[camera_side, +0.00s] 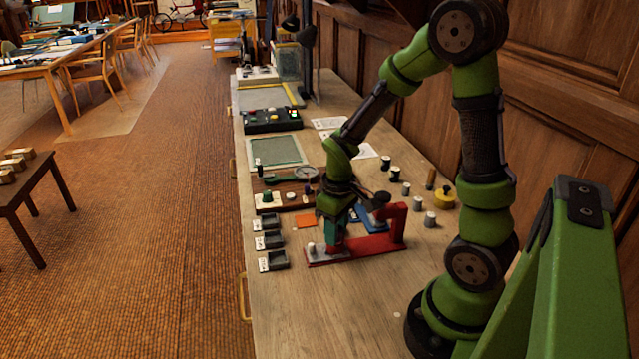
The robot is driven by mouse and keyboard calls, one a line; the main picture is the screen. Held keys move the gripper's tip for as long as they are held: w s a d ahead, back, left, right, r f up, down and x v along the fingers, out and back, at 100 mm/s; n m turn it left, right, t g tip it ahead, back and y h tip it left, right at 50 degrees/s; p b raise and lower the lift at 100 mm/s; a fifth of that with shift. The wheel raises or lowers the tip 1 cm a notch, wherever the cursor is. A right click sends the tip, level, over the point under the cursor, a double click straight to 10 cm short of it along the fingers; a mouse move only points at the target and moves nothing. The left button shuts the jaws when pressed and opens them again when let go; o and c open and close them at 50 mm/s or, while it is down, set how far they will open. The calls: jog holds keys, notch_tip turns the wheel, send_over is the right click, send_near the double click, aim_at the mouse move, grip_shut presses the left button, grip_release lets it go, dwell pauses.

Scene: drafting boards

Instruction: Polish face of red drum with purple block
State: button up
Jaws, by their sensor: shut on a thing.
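My gripper (333,240) is low over a red fixture (397,228), at the left part of its long flat base. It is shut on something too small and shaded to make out. A teal-green piece (334,232) shows at the fingers; I cannot tell whether it is held or part of the gripper. The fixture has an upright red part at its right end. I cannot clearly make out a drum face on it, and whether the gripper touches the fixture is unclear. No purple block can be clearly picked out.
Several grey cylinders (430,219) and a yellow round thing (445,198) stand to the right. A brown board (285,187) with knobs and a black box (272,119) lie farther back.

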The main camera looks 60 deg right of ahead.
jog(key=shift+r, duration=3.55)
